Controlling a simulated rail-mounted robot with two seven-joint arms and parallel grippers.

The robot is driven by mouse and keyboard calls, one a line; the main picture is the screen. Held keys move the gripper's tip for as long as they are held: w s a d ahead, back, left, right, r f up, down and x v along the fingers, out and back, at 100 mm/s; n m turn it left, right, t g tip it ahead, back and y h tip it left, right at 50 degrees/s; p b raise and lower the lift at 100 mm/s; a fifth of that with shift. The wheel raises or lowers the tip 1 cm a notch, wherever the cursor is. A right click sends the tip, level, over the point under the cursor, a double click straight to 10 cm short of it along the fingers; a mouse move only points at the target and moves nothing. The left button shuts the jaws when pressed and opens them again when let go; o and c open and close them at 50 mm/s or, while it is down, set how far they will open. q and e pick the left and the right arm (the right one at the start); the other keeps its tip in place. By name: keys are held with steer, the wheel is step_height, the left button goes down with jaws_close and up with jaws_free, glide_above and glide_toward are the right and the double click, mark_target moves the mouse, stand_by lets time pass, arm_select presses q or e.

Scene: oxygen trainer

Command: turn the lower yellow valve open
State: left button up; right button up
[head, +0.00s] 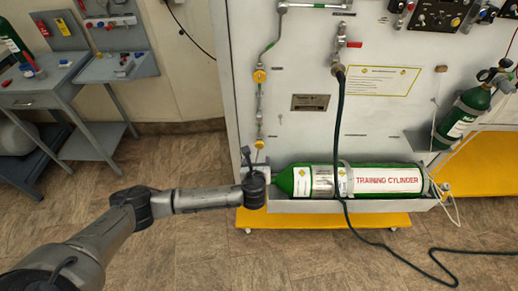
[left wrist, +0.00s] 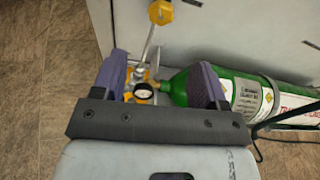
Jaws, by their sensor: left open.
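A yellow valve (head: 259,144) sits low on the vertical pipe at the left of the white panel, just above the green cylinder's left end. A larger yellow valve (head: 259,76) is higher on the same pipe. My left gripper (head: 256,172) is just below the lower valve, in front of the panel. In the left wrist view its two purple fingers (left wrist: 163,85) are spread apart. Yellow fittings (left wrist: 137,75) and a small round gauge (left wrist: 143,91) show between them, partly hidden, and contact cannot be told. A yellow knob (left wrist: 160,12) shows beyond the fingers. My right gripper is not visible.
The green training cylinder (head: 390,180) lies in a tray right beside my left gripper. A dark hose (head: 341,120) hangs down the panel to the floor. A smaller green cylinder (head: 465,117) is at right. A grey desk (head: 45,90) stands far left; floor between is clear.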

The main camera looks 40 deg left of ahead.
mark_target(259, 146)
arm_select(q)
steer(key=b+x, duration=0.5)
steer(key=x, duration=0.6)
steer(key=shift+w+d+f, duration=0.1)
steer(key=shift+f, duration=0.05)
steer(key=shift+w+a+f, duration=0.15)
steer(key=shift+w+a, duration=0.2)
steer(key=shift+w, duration=0.15)
steer(key=shift+c, duration=0.2)
